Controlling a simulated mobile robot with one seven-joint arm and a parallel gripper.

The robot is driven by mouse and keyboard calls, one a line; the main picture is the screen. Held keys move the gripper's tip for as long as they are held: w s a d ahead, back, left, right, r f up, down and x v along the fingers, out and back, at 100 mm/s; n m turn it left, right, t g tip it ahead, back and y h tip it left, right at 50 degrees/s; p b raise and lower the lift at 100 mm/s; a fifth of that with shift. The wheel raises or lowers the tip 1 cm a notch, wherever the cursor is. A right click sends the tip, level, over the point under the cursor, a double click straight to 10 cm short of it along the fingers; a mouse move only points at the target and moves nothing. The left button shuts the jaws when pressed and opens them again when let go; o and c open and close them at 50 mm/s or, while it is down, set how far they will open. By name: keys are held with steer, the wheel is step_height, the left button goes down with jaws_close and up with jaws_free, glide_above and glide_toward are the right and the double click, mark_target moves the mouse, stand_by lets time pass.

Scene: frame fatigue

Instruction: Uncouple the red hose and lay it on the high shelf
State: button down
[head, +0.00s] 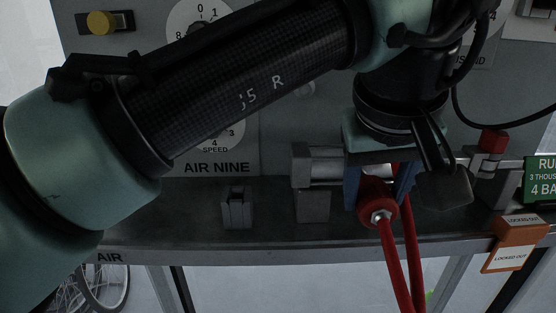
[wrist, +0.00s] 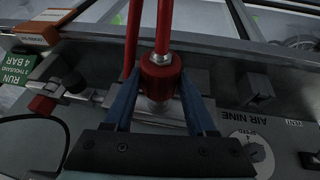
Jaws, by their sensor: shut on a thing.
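The red hose (head: 389,255) hangs down from its red coupling (head: 378,196) in front of the grey panel. A second red length runs beside it. My gripper (head: 380,183) is shut on the coupling, with one blue finger on each side. In the wrist view the coupling (wrist: 160,73) sits between the fingertips of my gripper (wrist: 160,88). A silver metal fitting (wrist: 155,108) lies directly behind the coupling; I cannot tell whether they are joined. I cannot make out the high shelf in either view.
A grey ledge (head: 270,236) runs below the panel, with a small bracket (head: 237,208) on it. At the right are a red-capped valve (head: 492,141), a green sign (head: 541,178) and an orange lockout tag (head: 518,240). A yellow knob (head: 101,22) is at upper left.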

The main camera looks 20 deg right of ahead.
mark_target(389, 218)
steer(key=shift+s+a+r, duration=0.1)
steer(key=shift+s, duration=0.25)
steer(key=shift+s+a+b, duration=0.15)
steer(key=shift+s+a, duration=0.1)
steer(key=shift+s, duration=0.35)
steer(key=shift+s+a+b, duration=0.15)
steer(key=shift+s+a, duration=0.05)
steer(key=shift+s, duration=0.45)
steer(key=shift+s+a+b, duration=0.15)
steer(key=shift+s+a, duration=0.1)
steer(key=shift+s, duration=0.35)
